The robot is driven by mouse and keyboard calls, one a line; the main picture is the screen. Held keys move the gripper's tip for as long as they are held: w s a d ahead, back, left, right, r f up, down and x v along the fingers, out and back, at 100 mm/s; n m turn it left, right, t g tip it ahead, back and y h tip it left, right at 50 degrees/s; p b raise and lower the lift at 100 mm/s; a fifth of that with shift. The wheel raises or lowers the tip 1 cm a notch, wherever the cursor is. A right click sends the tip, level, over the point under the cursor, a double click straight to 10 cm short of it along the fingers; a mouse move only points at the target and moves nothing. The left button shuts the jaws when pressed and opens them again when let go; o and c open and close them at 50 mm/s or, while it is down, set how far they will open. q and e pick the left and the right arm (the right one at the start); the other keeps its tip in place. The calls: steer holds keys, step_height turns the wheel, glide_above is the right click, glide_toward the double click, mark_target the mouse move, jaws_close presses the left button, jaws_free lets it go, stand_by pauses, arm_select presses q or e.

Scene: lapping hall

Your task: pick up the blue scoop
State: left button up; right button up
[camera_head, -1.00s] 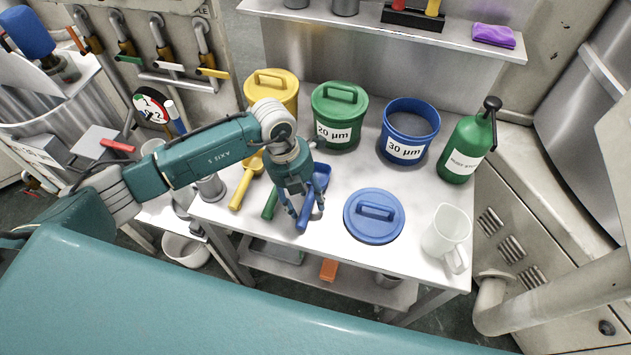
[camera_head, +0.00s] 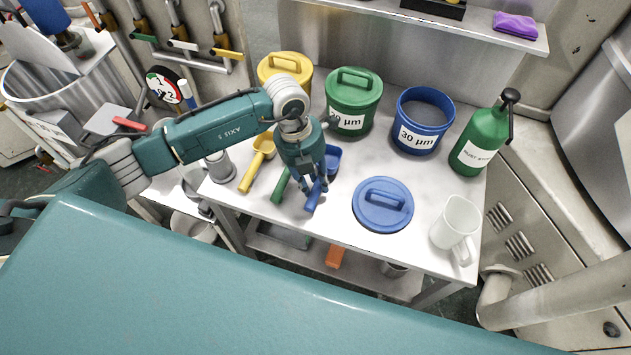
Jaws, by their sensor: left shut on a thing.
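The blue scoop (camera_head: 333,157) is at the middle of the white table, its handle pointing toward the front edge. My left gripper (camera_head: 316,188) points down over it and is shut on the scoop's handle. The gripper and wrist hide part of the scoop, and I cannot tell whether it is lifted off the table. A green scoop (camera_head: 281,186), mostly hidden by my wrist, lies just to the left. A yellow scoop (camera_head: 256,164) lies further left. My right gripper is not in view.
A yellow tub (camera_head: 285,70), a lidded green tub (camera_head: 352,102) and an open blue tub (camera_head: 422,122) stand at the back of the table (camera_head: 290,214). A blue lid (camera_head: 383,206), a white jug (camera_head: 456,229) and a green bottle (camera_head: 482,140) are to the right.

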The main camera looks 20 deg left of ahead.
arm_select(q)
step_height(320, 180, up, 19)
steer(key=b, duration=0.3)
steer(key=shift+f+b, duration=0.15)
steer(key=shift+b, duration=0.2)
